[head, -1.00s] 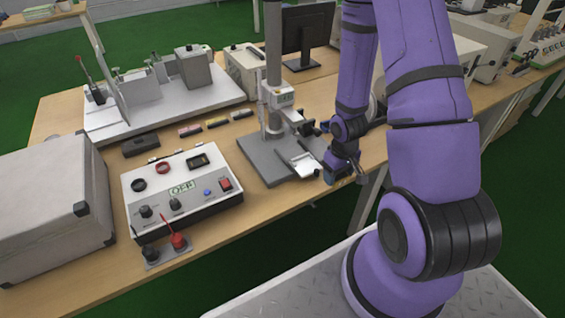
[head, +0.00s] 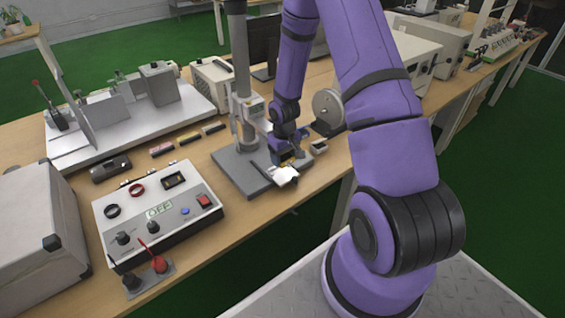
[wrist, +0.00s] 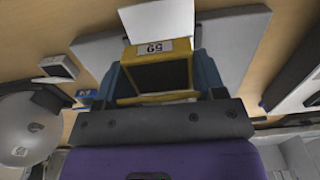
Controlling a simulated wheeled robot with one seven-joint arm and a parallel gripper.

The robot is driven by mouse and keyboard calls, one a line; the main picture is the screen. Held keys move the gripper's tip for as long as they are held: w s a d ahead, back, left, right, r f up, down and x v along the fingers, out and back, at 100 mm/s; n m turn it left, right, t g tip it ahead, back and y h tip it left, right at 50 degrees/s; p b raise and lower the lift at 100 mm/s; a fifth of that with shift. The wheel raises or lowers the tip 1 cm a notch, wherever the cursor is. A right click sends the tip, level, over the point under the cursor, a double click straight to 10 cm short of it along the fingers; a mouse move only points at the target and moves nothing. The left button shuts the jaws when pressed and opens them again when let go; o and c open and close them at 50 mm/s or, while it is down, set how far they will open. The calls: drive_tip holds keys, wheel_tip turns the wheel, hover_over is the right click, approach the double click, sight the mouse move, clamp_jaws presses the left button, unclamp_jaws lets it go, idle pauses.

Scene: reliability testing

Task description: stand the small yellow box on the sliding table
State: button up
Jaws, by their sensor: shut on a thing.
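The small yellow box (wrist: 152,48) has a dark face and a white label with a number, upside down in the wrist view. My gripper (wrist: 160,72) is shut on it, with a blue finger on each side. In the head view my gripper (head: 284,160) is low over the stand, right beside the sliding table (head: 283,174), a small white plate at the stand's front. The plate also shows just beyond the box in the wrist view (wrist: 165,17). I cannot tell whether the box touches the plate. The box is mostly hidden in the head view.
The test stand has a grey base (head: 240,178) and a tall column (head: 239,60). A round grey disc (head: 328,106) stands right of my gripper. A control box (head: 158,210) with knobs is at the left. Several small blocks lie behind it.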

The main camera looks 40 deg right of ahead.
sight(283, 172)
drive_tip(key=shift+w, duration=0.35)
drive_tip(key=shift+w+f, duration=0.15)
drive_tip(key=shift+f, duration=1.6)
drive_tip(key=shift+f, duration=0.65)
drive_tip(key=o, duration=0.9)
drive_tip(key=shift+r, duration=0.1)
